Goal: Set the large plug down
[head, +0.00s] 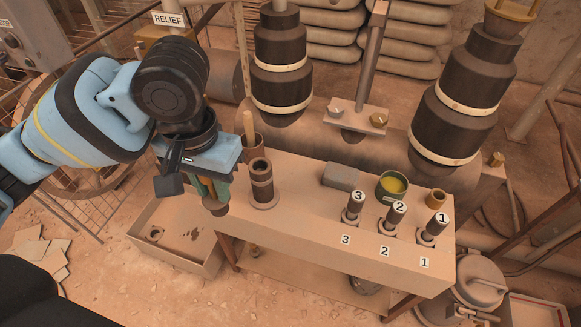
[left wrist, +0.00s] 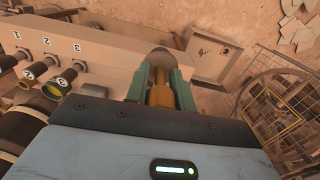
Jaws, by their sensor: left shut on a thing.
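My left gripper (head: 207,190) is at the left end of the bench (head: 315,222), with its green fingers pointing down. It is shut on the large plug (head: 214,206), whose brown lower end shows below the fingers. In the left wrist view the plug's orange-brown body (left wrist: 160,95) sits between the fingers (left wrist: 162,84), with a wider rounded end beyond them. The plug overlaps the bench's end edge in the picture. I cannot tell whether it touches the bench. My right gripper is not in view.
A dark stepped cylinder (head: 262,182) stands upright on the bench close right of the plug. A cup with a wooden handle (head: 250,135) is behind it. Numbered pieces, a grey block (head: 341,176) and a yellow-filled tin (head: 393,186) are farther right. An open box (head: 168,250) lies below left.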

